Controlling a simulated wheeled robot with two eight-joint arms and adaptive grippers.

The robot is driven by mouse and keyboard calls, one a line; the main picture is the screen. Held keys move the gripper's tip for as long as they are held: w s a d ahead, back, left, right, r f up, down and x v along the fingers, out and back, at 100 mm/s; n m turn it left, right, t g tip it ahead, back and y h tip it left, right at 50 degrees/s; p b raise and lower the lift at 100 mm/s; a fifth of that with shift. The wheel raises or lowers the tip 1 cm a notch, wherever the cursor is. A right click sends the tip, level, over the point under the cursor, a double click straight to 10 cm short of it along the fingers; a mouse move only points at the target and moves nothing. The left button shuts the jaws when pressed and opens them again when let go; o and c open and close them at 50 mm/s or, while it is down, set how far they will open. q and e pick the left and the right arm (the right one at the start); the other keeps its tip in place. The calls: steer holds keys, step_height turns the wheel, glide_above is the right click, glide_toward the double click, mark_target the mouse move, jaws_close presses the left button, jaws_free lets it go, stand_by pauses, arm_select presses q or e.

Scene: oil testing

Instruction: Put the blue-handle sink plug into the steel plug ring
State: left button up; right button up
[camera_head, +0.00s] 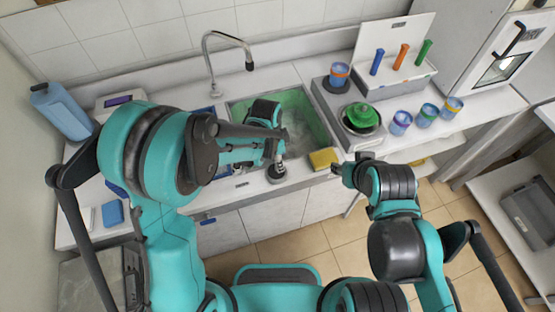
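My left gripper (276,160) points down at the counter's front edge, just in front of the sink. Directly under it is a round grey steel piece (276,174), which looks like the plug ring. I cannot make out the blue-handle sink plug there; the gripper and arm cover that spot, and whether the fingers hold anything is unclear. My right gripper (338,170) is beside the yellow sponge (323,159), over the counter's front edge. Its fingers are too small to judge.
The sink (300,125) has a green inside and a curved tap (210,60) behind it. To its right are a green-lidded pot (361,117), several patterned cups (401,123) and a white rack (400,75) with blue, orange and green handles. A blue jug (62,110) stands far left.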

arm_select(q)
steer(key=r, duration=0.4)
steer(key=a+r+p, duration=0.1)
steer(key=r, duration=0.3)
steer(key=r+p, duration=0.1)
steer(key=r, duration=0.3)
steer(key=shift+s+a+r, duration=0.1)
steer(key=shift+s+a, duration=0.15)
steer(key=s+a+r+n+t, duration=0.3)
steer(key=s+a+n, duration=0.3)
steer(key=a+n, duration=0.1)
steer(key=s+a+r+n+t+y, duration=0.1)
steer(key=s+a+r+n+t, duration=0.2)
steer(key=a+n, duration=0.4)
steer(key=s+a+r, duration=0.1)
steer(key=s+a, duration=0.1)
steer(key=shift+s+a+t, duration=0.35)
steer(key=shift+s+t, duration=0.05)
step_height(320, 180, down, 15)
steer(key=b, duration=1.4)
steer(key=shift+r+b, duration=0.15)
steer(key=shift+b, duration=0.2)
steer(key=shift+o, duration=0.4)
